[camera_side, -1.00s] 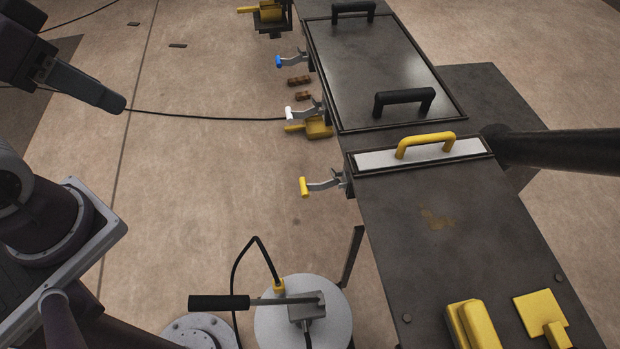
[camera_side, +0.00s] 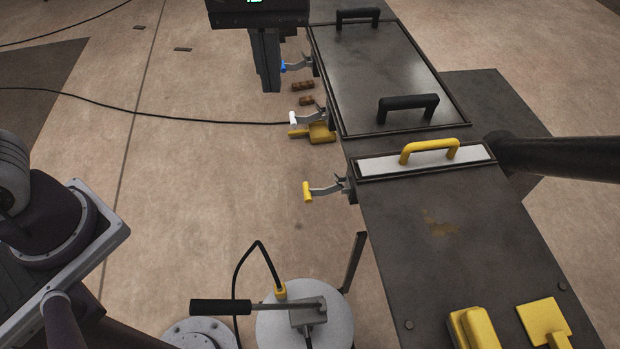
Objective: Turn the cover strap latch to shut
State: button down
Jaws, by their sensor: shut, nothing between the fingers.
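Three lever latches stick out to the left from the left edge of the dark bench: a blue-tipped latch (camera_side: 296,65), a white-tipped latch (camera_side: 307,116) and a yellow-tipped latch (camera_side: 325,189). The frames do not label which is the cover strap latch. The yellow-tipped one is beside a narrow pale strip (camera_side: 380,165) with a yellow handle (camera_side: 430,149). The other two are beside a large grey cover (camera_side: 375,75) with black handles. My gripper (camera_side: 267,88) points down, shut and empty, just left of the blue tip; I cannot tell if they touch.
Two small brown pieces (camera_side: 303,86) and a yellow block (camera_side: 320,133) are below the bench's left edge. A round pale base with a black-handled lever (camera_side: 220,307) stands at the bottom. A thick dark bar (camera_side: 565,153) is at right. The floor at left is mostly clear.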

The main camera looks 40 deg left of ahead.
aim_at(304, 192)
jog(key=w+d+f+n+g+y, duration=0.1)
jog(key=w+d+f+n+g, duration=0.15)
jog(key=d+f, duration=0.55)
jog(key=shift+t, duration=0.45)
jog(key=a+f, duration=0.1)
jog(key=f, duration=0.4)
jog(key=a+f, duration=0.1)
jog(key=f, duration=0.8)
jog(key=shift+s+a+f, duration=0.35)
jog(key=shift+a, duration=0.05)
jog(key=shift+s+a+f+t+h, duration=0.2)
jog(key=shift+f+t+h, duration=0.35)
jog(key=shift+t+h, duration=0.05)
jog(key=shift+s+a+f+t+h, duration=0.15)
jog(key=shift+f+t+h, duration=0.4)
jog(key=shift+t+h, duration=0.05)
jog(key=shift+f+t+h, duration=0.6)
jog(key=shift+f+t, duration=0.05)
jog(key=shift+t, duration=0.05)
jog(key=shift+d+f, duration=0.1)
jog(key=shift+f, duration=0.15)
jog(key=shift+x, duration=1.05)
jog(key=shift+w+d+f, duration=0.2)
jog(key=shift+f, duration=0.25)
jog(key=shift+w+d+f, duration=0.15)
jog(key=shift+w+f, duration=0.05)
jog(key=shift+f, duration=0.2)
